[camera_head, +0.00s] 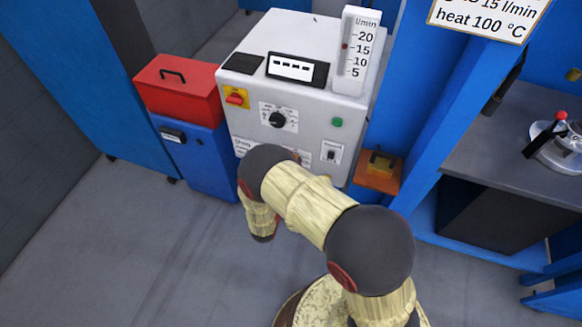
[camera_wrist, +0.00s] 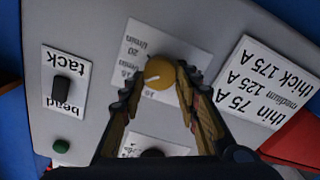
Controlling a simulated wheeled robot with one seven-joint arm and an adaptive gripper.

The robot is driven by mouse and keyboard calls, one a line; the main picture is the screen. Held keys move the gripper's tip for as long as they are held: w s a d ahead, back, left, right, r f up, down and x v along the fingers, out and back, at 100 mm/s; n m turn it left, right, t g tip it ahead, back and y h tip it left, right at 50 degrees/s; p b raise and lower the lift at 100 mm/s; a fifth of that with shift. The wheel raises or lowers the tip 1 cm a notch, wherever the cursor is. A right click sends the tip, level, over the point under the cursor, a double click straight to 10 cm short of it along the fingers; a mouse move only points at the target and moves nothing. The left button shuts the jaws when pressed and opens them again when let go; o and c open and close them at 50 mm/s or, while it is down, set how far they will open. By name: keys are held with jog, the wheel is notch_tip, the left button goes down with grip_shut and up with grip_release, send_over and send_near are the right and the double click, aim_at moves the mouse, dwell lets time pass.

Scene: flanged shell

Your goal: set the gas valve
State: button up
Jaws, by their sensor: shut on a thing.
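The gas valve is a round brass-yellow knob (camera_wrist: 158,72) with a pale pointer line, on a white plate (camera_wrist: 132,42) marked 20 l/min and 15 l/min. In the wrist view my gripper (camera_wrist: 159,82) has one finger on each side of the knob and is shut on it. The pointer line points toward the left of the picture. The flowmeter (camera_head: 356,50) on top of the white machine (camera_head: 240,105) has a red ball (camera_head: 345,46) close to the 15 mark. In the head view my arm hides the gripper and knob.
A dial (camera_head: 278,120), a red-and-yellow switch (camera_head: 236,97) and a green button (camera_head: 337,122) are on the machine's front. A cropped sign (camera_head: 488,16) reads 15 l/min, heat 100 °C. A red box (camera_head: 178,92) stands left, a workbench (camera_head: 495,150) right.

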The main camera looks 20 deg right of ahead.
jog(key=shift+d+f+m+b, duration=0.15)
jog(key=shift+m+b, duration=0.35)
jog(key=shift+m, duration=0.3)
jog(key=shift+s, duration=0.1)
jog(key=o, duration=1.1)
jog(key=shift+o, duration=0.3)
jog(key=v, duration=1.2)
